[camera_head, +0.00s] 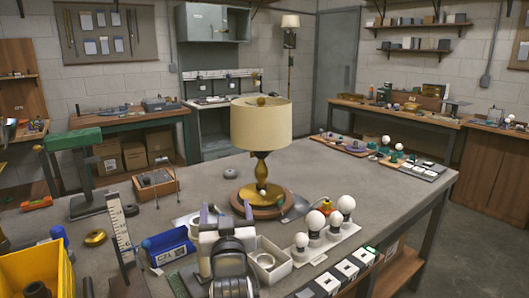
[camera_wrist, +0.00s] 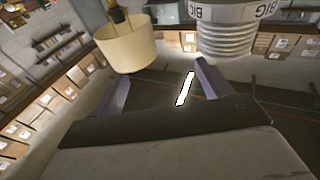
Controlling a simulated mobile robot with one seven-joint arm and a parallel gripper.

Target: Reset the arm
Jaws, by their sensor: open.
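An assembled lamp stands upright on the grey workbench (camera_head: 330,180). It has a cream shade (camera_head: 261,128), a brass stem (camera_head: 262,172) and a round wooden base (camera_head: 258,211). A small brown knob (camera_head: 261,101) shows above the shade. My gripper (camera_head: 226,211) is in front of the lamp, low in the head view, with its two fingers apart and nothing visible between them. In the wrist view my gripper (camera_wrist: 162,72) also shows spread fingers. There the shade (camera_wrist: 128,48) lies beyond the left finger, and I see no contact.
White bulbs (camera_head: 316,220) stand in a holder right of my gripper. A white box (camera_head: 270,262), a blue box (camera_head: 168,246), an upright ruler (camera_head: 122,233) and a yellow bin (camera_head: 38,270) crowd the front.

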